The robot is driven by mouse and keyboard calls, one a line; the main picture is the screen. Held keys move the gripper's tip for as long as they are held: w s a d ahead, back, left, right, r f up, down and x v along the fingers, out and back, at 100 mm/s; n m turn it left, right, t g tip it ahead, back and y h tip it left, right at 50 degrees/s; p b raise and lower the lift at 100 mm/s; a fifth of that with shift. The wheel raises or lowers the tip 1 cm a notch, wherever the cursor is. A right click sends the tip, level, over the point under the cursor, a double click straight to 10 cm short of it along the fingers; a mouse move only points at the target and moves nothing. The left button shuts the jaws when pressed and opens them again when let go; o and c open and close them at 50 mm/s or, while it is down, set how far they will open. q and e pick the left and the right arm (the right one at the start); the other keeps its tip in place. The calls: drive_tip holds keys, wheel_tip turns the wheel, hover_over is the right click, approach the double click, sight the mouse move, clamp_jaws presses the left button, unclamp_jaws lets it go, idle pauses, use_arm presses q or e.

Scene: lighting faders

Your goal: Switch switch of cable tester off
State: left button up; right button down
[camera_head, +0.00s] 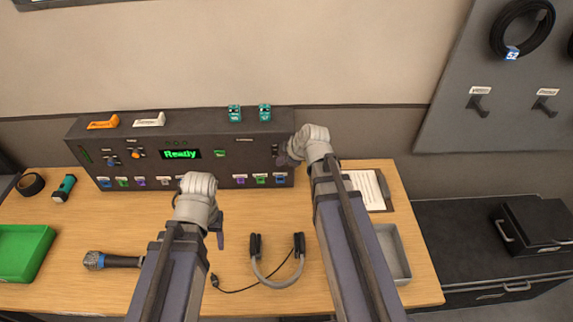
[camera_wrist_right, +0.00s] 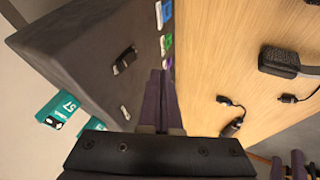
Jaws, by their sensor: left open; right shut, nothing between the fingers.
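The dark console (camera_head: 215,172) stands at the back of the table, with a green "Ready" display (camera_head: 180,154). I cannot read which part is labelled as the cable tester. A small black switch-like part (camera_wrist_right: 125,60) sits on the console face in the right wrist view, with a smaller pale part (camera_wrist_right: 125,112) nearer the gripper. My right gripper (camera_wrist_right: 160,78) is shut and empty, close to the console's right end; in the head view (camera_head: 283,157) its tips are partly hidden. My left gripper (camera_head: 220,238) is open and empty over the table, in front of the console.
Two teal boxes (camera_head: 235,113) and orange and white items (camera_head: 103,122) lie on the console top. Coloured sockets (camera_head: 261,179) line its lower edge. A headset (camera_head: 278,280), microphone (camera_head: 112,261), green tray (camera_head: 22,252), grey tray (camera_head: 394,253) and clipboard (camera_head: 373,190) are on the table.

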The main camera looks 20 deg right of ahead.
sight(274, 154)
use_arm(q)
drive_tip(key=shift+f+b, duration=0.7)
drive_tip(key=shift+f, duration=0.55)
use_arm(e)
drive_tip(key=shift+w+d+f, duration=0.1)
drive_tip(key=shift+w+f, duration=0.35)
drive_tip(key=shift+w, duration=0.4)
drive_tip(key=shift+w+d+f, duration=0.15)
drive_tip(key=shift+w+f, duration=0.25)
drive_tip(key=shift+w, duration=0.45)
drive_tip(key=shift+w+d+f, duration=0.1)
drive_tip(key=shift+w+f, duration=0.35)
drive_tip(key=shift+w, duration=0.4)
use_arm(q)
drive_tip(key=shift+f, duration=0.1)
use_arm(e)
drive_tip(key=shift+w+f, duration=0.1)
drive_tip(key=shift+w, duration=0.1)
drive_tip(key=shift+r+p, duration=0.7)
drive_tip(key=shift+r, duration=0.2)
use_arm(q)
drive_tip(key=shift+r, duration=0.8)
